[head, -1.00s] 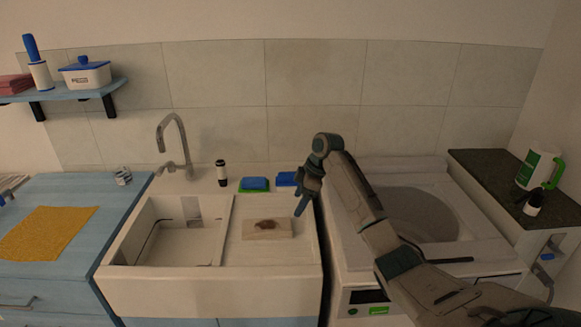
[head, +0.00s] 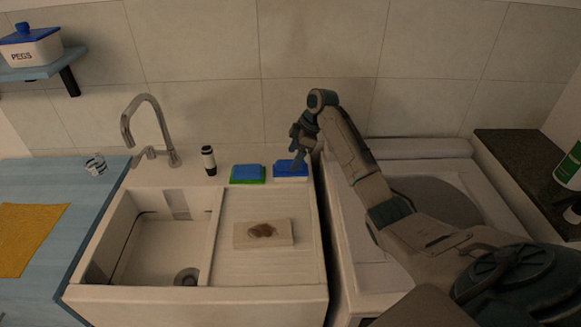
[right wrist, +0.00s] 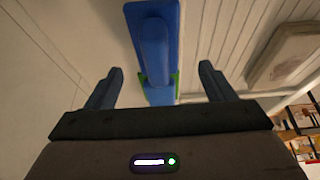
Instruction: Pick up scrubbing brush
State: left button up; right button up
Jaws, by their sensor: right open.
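The scrubbing brush (head: 290,170), blue on top with a pale lower part, sits on the back ledge of the sink, at its right end. In the right wrist view its raised blue handle (right wrist: 153,45) runs lengthwise at top centre. My right gripper (head: 296,146) is open and just above the brush in the head view. In the right wrist view the fingers (right wrist: 160,72) stand apart, one on each side of the line of the handle, with nothing gripped. Whether they touch the brush cannot be told. My left gripper is not in view.
A blue and green sponge (head: 248,174) lies just left of the brush, and a small dark-topped bottle (head: 209,161) stands farther left. A stained board (head: 263,234) lies on the ridged drainboard (head: 235,205). The faucet (head: 150,125) rises behind the basin.

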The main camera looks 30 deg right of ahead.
aim_at(288, 167)
jog(key=p+x, duration=0.2)
jog(key=x, duration=0.3)
jog(key=shift+w+d, duration=0.1)
jog(key=shift+f+p, duration=0.3)
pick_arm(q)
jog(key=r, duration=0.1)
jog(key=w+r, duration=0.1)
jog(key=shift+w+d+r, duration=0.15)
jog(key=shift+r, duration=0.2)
pick_arm(e)
jog(key=shift+f, duration=0.1)
jog(key=shift+f, duration=0.25)
jog(key=c, duration=1.1)
jog(key=shift+w+r, duration=0.1)
